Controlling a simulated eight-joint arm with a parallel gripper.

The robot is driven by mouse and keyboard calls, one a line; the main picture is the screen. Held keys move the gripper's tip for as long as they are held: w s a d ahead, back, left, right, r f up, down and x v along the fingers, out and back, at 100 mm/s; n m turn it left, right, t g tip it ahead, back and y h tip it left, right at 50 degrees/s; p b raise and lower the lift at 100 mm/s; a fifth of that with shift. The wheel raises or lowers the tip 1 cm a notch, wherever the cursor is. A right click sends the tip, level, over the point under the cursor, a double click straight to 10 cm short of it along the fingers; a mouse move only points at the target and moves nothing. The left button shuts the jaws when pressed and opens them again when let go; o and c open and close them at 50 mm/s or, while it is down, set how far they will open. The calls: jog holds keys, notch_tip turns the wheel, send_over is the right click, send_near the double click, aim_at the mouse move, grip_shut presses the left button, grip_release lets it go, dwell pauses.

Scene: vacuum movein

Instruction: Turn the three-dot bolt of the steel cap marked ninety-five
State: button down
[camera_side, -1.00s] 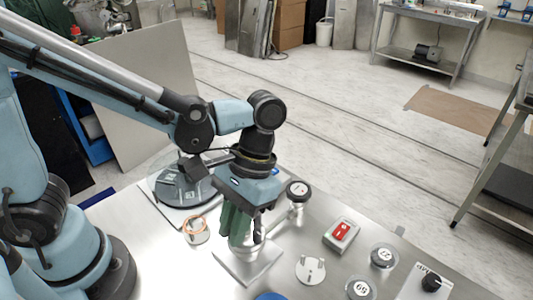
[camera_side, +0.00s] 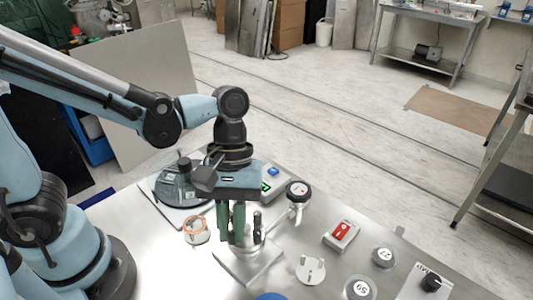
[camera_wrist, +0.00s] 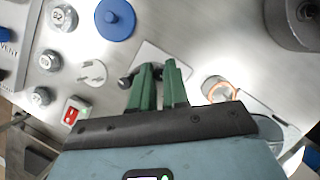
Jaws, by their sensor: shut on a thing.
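My gripper (camera_side: 237,241) points down with its green fingers around an upright metal fitting (camera_side: 247,246) on a square steel plate (camera_side: 245,268). In the wrist view the fingers (camera_wrist: 158,68) stand a little apart over the plate (camera_wrist: 160,50) and hide most of the fitting; what lies between the tips is hard to see. Numbered round caps, one (camera_side: 360,288) at the front and another (camera_side: 383,257) behind it, stand at the right, apart from my gripper. I cannot read ninety-five for certain on any cap, nor make out a three-dot mark.
A round gauge (camera_side: 298,190) stands behind the fitting. A red switch box (camera_side: 341,234), a pale disc with pegs (camera_side: 310,269) and a black knob (camera_side: 431,283) are to the right. A blue disc (camera_wrist: 115,20) sits at the front.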

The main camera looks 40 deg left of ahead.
dwell(0.5)
jog(key=c, duration=1.4)
grip_release()
jog(key=v, duration=1.2)
jog(key=shift+s+r, duration=0.1)
